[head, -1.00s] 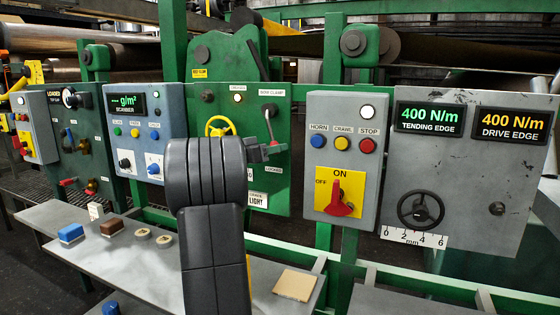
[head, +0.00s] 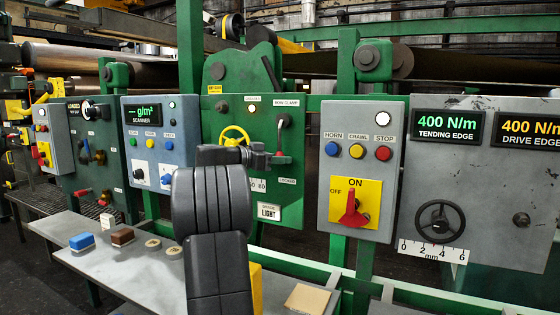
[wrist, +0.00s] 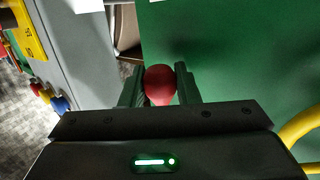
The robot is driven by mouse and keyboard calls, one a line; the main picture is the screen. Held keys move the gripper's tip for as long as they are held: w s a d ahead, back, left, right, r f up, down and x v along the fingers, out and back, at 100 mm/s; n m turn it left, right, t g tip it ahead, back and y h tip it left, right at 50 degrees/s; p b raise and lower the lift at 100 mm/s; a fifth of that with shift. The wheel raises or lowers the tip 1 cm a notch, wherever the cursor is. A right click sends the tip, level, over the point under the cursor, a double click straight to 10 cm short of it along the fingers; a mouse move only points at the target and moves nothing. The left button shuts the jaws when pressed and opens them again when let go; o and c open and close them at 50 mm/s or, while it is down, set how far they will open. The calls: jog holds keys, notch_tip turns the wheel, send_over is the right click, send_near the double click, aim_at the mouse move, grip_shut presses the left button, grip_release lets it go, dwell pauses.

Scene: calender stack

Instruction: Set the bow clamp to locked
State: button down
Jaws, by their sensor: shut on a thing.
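The bow clamp lever (head: 281,138) is on the green panel under the "BOW CLAMP" label. Its stem hangs down from the pivot toward the "LOCKED" label (head: 288,181). My gripper (head: 276,159) is at the lever's lower end, partly hiding the knob in the head view. In the wrist view the red ball knob (wrist: 160,82) sits between the two fingers of my gripper (wrist: 159,86), which are shut on it.
A yellow handwheel (head: 235,135) is just left of my gripper. To the right is a grey box with a red rotary switch (head: 353,208) and several buttons. A grey shelf (head: 110,262) with small blocks runs below the panels.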

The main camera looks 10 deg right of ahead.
jog(key=c, duration=1.4)
grip_release()
jog(key=shift+w+a, duration=0.1)
jog(key=v, duration=1.3)
jog(key=shift+s+a, duration=0.25)
jog(key=shift+a, duration=0.1)
jog(key=shift+d, duration=0.1)
jog(key=x, duration=1.3)
jog(key=shift+w+d, duration=0.2)
jog(key=shift+d, duration=0.15)
